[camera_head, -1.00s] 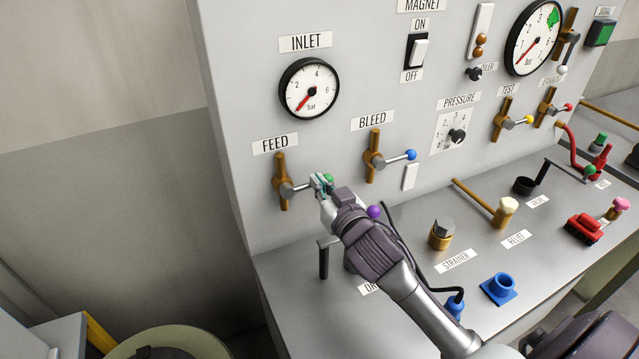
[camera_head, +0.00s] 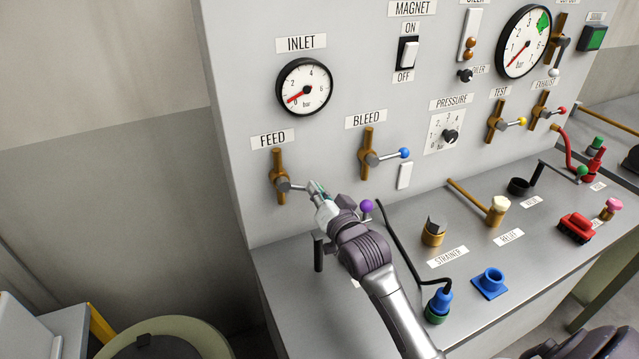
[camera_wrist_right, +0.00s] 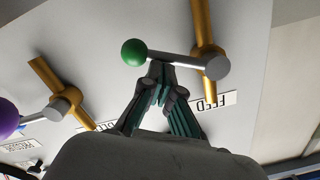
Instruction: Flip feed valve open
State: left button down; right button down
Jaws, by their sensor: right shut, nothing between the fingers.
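The feed valve (camera_head: 278,178) is a brass vertical pipe with a grey hub on the panel, under the FEED label (camera_head: 272,138). Its lever points sideways to the right, about level. In the right wrist view the lever (camera_wrist_right: 178,59) is a thin bar ending in a green ball (camera_wrist_right: 134,52); the ball is hidden behind my gripper in the head view. My right gripper (camera_head: 314,188) is shut and empty, its fingertips together at the lever. The fingertips (camera_wrist_right: 161,72) are close against the bar between ball and hub; contact is unclear. My left gripper is not in view.
The bleed valve (camera_head: 368,154) with a blue ball (camera_head: 405,153) is to the right. A purple ball (camera_head: 366,206) and a dark upright handle (camera_head: 318,252) are close to my right wrist. The inlet gauge (camera_head: 304,87) is above. A black cable runs over the bench beside my arm.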

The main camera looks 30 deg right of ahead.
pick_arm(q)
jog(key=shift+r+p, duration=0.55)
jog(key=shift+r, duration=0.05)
pick_arm(e)
jog(key=shift+w+a+f+m, duration=0.1)
jog(key=shift+a+f+m, duration=0.35)
jog(key=shift+m, duration=0.7)
jog(key=shift+s+a+f+m, duration=0.1)
jog(key=shift+a+f+m, duration=0.15)
jog(key=shift+f+m, duration=0.6)
jog(key=shift+w+a+f+m, duration=0.1)
jog(key=shift+a+f+m, duration=0.25)
jog(key=shift+m, duration=1.05)
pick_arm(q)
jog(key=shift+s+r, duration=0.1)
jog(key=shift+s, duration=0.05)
pick_arm(e)
jog(key=shift+a+m, duration=0.35)
jog(key=shift+m, duration=0.45)
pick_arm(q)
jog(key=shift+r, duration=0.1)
pick_arm(e)
jog(key=shift+w+r+y, duration=0.1)
jog(key=shift+r+y, duration=0.05)
jog(key=shift+y, duration=0.15)
